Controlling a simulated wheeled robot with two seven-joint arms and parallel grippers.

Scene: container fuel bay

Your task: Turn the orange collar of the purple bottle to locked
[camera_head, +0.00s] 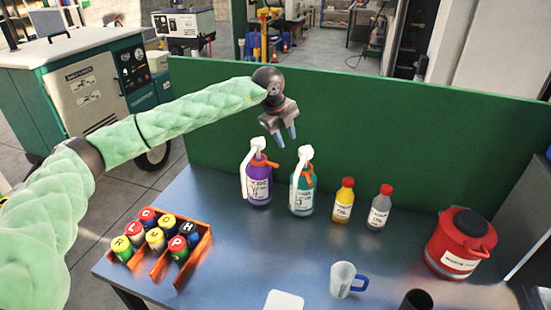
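The purple bottle (259,190) stands upright at the back left of the table, with a white pump head and spout. Its orange collar (264,162) sits around the neck, with a tab sticking out to the right. I cannot tell from here whether the collar is locked. My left gripper (286,138) hangs in the air above and to the right of the purple bottle's head, fingers pointing down. Its two fingers are apart with nothing between them, and it touches no bottle. My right gripper is not in view.
A teal bottle (302,198) with a similar pump stands close right of the purple one. Farther right are a yellow bottle (343,203), a grey bottle (379,211) and a red canister (457,247). An orange rack (205,243) of cans is front left. A green panel (400,150) stands behind.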

